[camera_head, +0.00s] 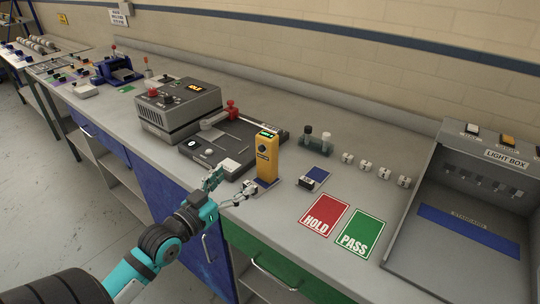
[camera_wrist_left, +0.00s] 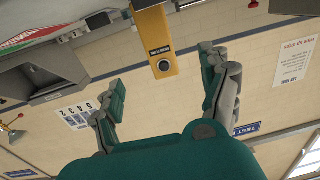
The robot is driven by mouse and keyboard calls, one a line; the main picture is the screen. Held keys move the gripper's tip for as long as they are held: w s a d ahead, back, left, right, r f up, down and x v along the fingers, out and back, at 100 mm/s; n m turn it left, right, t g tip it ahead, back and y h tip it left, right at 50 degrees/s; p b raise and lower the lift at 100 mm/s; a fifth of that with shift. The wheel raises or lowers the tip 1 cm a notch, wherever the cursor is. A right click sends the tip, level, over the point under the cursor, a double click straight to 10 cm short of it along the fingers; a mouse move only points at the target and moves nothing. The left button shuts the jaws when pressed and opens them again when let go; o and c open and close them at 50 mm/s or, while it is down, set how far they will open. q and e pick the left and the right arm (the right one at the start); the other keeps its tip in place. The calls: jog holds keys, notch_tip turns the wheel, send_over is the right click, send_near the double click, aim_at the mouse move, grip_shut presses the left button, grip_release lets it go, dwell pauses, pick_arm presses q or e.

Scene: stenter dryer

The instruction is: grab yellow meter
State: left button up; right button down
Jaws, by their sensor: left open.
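The yellow meter (camera_head: 266,158) stands upright near the front edge of the bench, with a small green display at its top and a dark dial below. My left gripper (camera_head: 232,186) is open in front of it, a little to its left and lower in the head view. In the left wrist view, which is upside down, the meter (camera_wrist_left: 153,42) shows between and beyond the two spread green fingers. The fingers appear apart from it. My right gripper is in neither view.
A dark flat device (camera_head: 228,146) lies just left of the meter, with a grey box (camera_head: 178,108) behind it. To the right are a small dark block (camera_head: 306,183), a red HOLD card (camera_head: 324,214), a green PASS card (camera_head: 361,233) and a light box (camera_head: 455,229).

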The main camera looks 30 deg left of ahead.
aim_at(263, 156)
pick_arm(q)
jog(key=w+p, duration=0.1)
jog(key=w, duration=0.8)
jog(key=shift+w+d, duration=0.1)
jog(key=shift+w, duration=0.1)
jog(key=shift+w+r+p, duration=0.1)
jog(key=shift+w+p, duration=0.3)
jog(key=shift+w, duration=0.05)
jog(key=w, duration=0.2)
jog(key=w+p, duration=0.1)
jog(key=shift+w+d+r, duration=0.15)
jog(key=shift+w+d, duration=0.05)
jog(key=shift+w, duration=0.65)
jog(key=shift+s, duration=0.1)
jog(key=shift+c, duration=0.9)
jog(key=c, duration=1.1)
jog(key=shift+c, duration=0.4)
